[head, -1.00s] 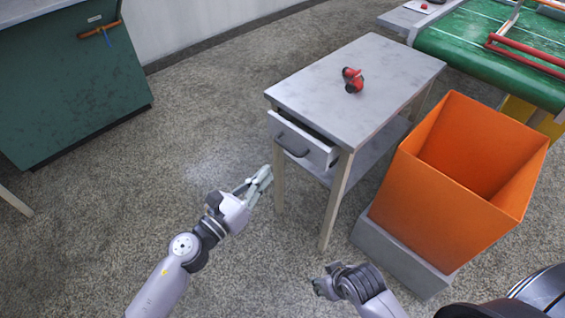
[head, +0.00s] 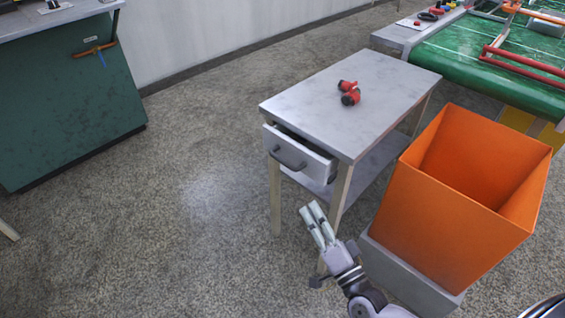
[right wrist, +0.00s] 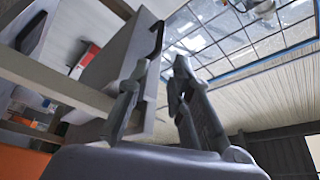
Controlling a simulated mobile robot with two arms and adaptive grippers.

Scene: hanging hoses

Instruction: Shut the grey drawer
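The grey drawer (head: 312,164) sits under the top of a small grey table (head: 372,84) and is pulled partly out. Its dark handle (head: 287,158) is on the front. The right wrist view also shows the drawer (right wrist: 118,48) from below, with its handle (right wrist: 157,38) beyond the fingers. My right gripper (head: 310,208) is below and to the right of the drawer front, in front of a table leg, with its fingers pointing up. A narrow gap shows between the fingers (right wrist: 163,62), with nothing held. My left gripper is out of view.
An orange bin (head: 455,190) on a grey base (head: 405,277) stands right of the table. A red and black object (head: 349,92) lies on the tabletop. A green cabinet (head: 70,100) is far left. The floor (head: 180,220) left of the table is clear.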

